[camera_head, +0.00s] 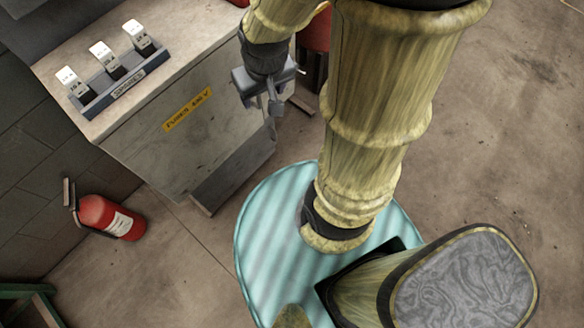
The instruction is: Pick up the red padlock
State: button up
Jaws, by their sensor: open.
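I cannot make out a red padlock anywhere in the head view. My gripper (263,103) is grey and hangs beside the right end of the grey cabinet (185,125), with its fingers pointing down. It is open, and I see nothing between the fingers. My arm hides part of the floor and whatever is behind it. A red object (316,32) shows partly behind my arm, too covered to identify.
A dark tray labelled SPARES (127,86) holds three white-topped fuses on the cabinet top. A red fire extinguisher (110,218) is by the wall at left. Part of a green frame (33,300) shows at bottom left. The concrete floor at right is clear.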

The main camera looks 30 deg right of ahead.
jog(key=s+f+b+x, duration=0.1)
jog(key=s+b+x, duration=0.2)
jog(key=b+x, duration=1.1)
jog(key=s+b+x, duration=0.3)
jog(key=b+x, duration=1)
jog(key=x, duration=0.1)
jog(key=g+b, duration=0.3)
jog(key=b, duration=1.3)
send_over(292, 179)
notch_tip(292, 179, down, 55)
jog(key=shift+w, duration=0.25)
jog(key=shift+a, duration=0.1)
notch_tip(292, 179, down, 12)
jog(key=b, duration=0.6)
jog(key=shift+f+b, duration=0.1)
jog(key=shift+b, duration=0.2)
